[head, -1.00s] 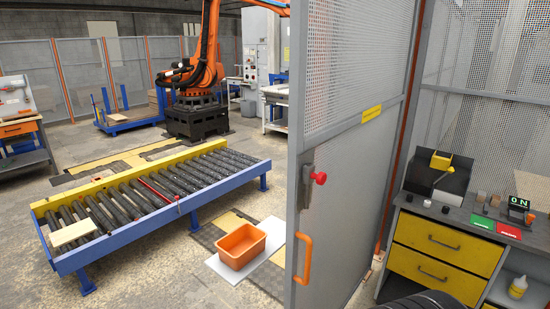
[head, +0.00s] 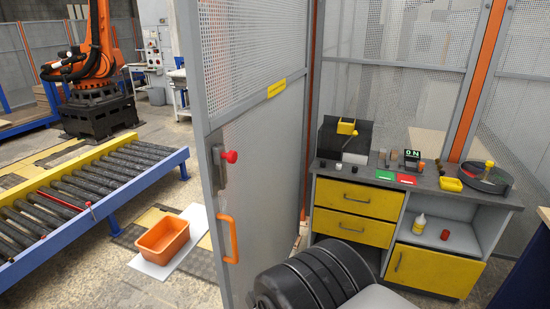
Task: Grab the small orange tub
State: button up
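An orange tub (head: 163,237), open at the top, sits on a white sheet (head: 185,246) on the floor. It is left of the grey mesh door and right of the roller conveyor. It looks empty from here. A black ribbed rounded part at the bottom centre looks like part of my own arm. My gripper's fingers do not show.
The mesh door (head: 265,150) with an orange handle (head: 229,240) stands between the tub and the workbench (head: 450,206). The roller conveyor (head: 70,200) runs along the left. A large orange robot arm (head: 92,55) stands behind it. A small yellow tray (head: 450,184) lies on the bench.

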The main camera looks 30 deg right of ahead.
aim_at(158, 245)
jog(key=i+l+u, duration=0.2)
jog(key=i, duration=0.2)
jog(key=i+l+u, duration=0.2)
jog(key=i, duration=0.25)
jog(key=i+l+u, duration=0.2)
jog(key=i, duration=0.2)
